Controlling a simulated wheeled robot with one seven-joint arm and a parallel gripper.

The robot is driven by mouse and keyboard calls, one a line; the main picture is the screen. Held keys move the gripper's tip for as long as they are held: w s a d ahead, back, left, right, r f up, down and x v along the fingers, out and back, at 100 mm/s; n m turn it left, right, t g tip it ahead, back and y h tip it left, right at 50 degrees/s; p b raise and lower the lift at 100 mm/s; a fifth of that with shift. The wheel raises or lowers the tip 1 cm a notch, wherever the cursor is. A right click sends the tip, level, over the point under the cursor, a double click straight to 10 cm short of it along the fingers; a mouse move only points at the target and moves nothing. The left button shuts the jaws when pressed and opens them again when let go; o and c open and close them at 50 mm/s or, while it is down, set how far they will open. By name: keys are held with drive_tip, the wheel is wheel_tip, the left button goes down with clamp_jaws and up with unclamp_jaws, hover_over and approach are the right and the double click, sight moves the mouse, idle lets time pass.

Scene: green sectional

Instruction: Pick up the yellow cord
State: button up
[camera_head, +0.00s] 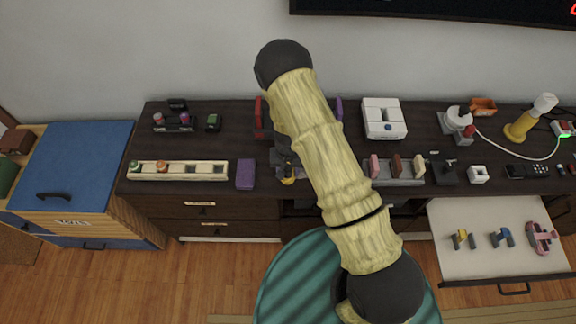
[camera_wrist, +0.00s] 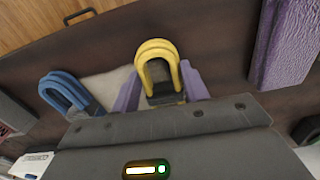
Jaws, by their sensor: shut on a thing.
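The yellow cord (camera_wrist: 157,56) is a small folded loop with a dark band at its lower end. In the wrist view it sits between the two light purple fingers of my gripper (camera_wrist: 161,85), which are shut on it. In the head view a bit of the yellow cord (camera_head: 288,181) shows at the front edge of the dark cabinet, just below my gripper (camera_head: 285,165). My arm hides part of the gripper. I cannot tell whether the cord still touches the surface.
A blue cord (camera_wrist: 66,92) lies left of the yellow one on a pale patch. A purple block (camera_head: 245,174) and a wooden tray (camera_head: 177,170) are left on the cabinet top (camera_head: 230,140). An open drawer (camera_head: 495,265) juts out at right. A teal striped seat (camera_head: 290,285) stands in front.

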sight(288, 171)
drive_tip(key=shift+r, duration=0.1)
wheel_tip(288, 171, up, 10)
drive_tip(key=b, duration=0.1)
idle(0.4)
idle(0.4)
drive_tip(key=d+r, duration=0.1)
drive_tip(key=d, duration=1.2)
drive_tip(key=shift+w+d+n, duration=0.25)
drive_tip(key=shift+w+n, duration=0.15)
drive_tip(key=shift+w, duration=0.05)
